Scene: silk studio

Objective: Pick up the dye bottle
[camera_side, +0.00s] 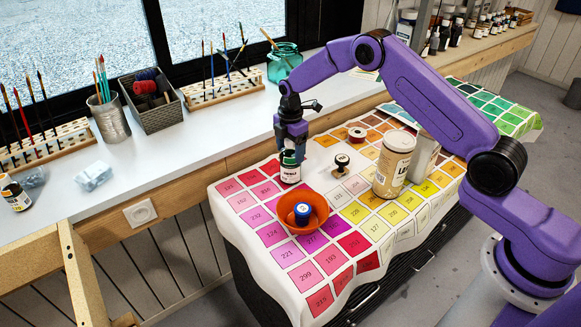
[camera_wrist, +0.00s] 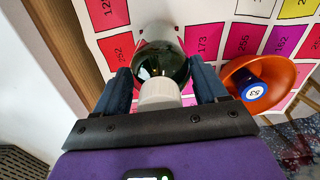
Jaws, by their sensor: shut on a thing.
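The dye bottle (camera_side: 290,170) has a white label and a dark shoulder. It stands upright at the left back part of the colour chart cloth in the side view. In the wrist view the dark round bottle (camera_wrist: 160,62) with a pale cap lies between the two fingers. My gripper (camera_side: 291,147) comes down from above and is shut on the bottle's upper part; it also shows in the wrist view (camera_wrist: 164,88). The fingers hide part of the bottle's top in the side view. I cannot tell whether its base touches the cloth.
An orange bowl (camera_side: 317,220) holding a blue-topped item (camera_side: 302,211) stands close in front. A stamp (camera_side: 341,164), a tape roll (camera_side: 357,134) and a large beige jar (camera_side: 393,165) stand to the right. The white window ledge (camera_side: 180,140) lies behind, with brushes and a basket.

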